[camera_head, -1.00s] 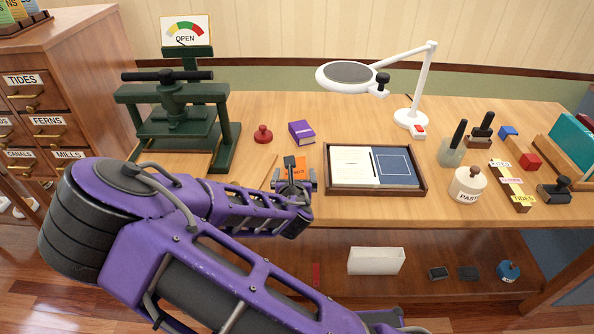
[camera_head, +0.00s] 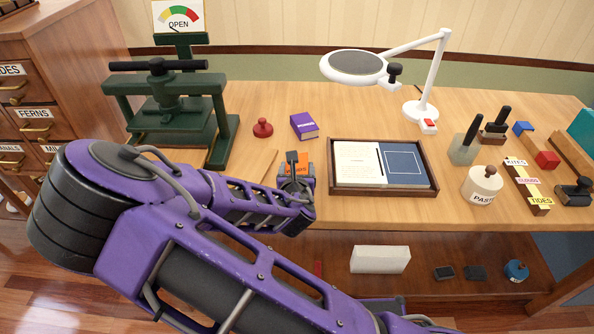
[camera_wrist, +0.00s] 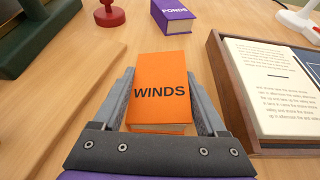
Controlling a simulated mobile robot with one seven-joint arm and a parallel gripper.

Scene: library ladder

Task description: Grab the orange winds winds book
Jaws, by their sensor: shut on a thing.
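The orange book (camera_wrist: 158,88), with the word WINDS on its cover, lies between the two grey fingers of my gripper (camera_wrist: 160,105) in the wrist view. The fingers are shut on its left and right sides. The book appears at or just above the wooden tabletop; I cannot tell whether it touches. In the head view the orange book (camera_head: 304,169) is mostly hidden behind my gripper (camera_head: 297,172), left of the wooden tray.
A purple PONDS book (camera_head: 304,126) and a red knobbed stamp (camera_head: 263,128) stand behind. The framed tray (camera_head: 384,187) is close on the right. A green press (camera_head: 170,110) is at the left, a white lamp (camera_head: 355,66) behind the tray. A wooden strip (camera_wrist: 72,105) lies left.

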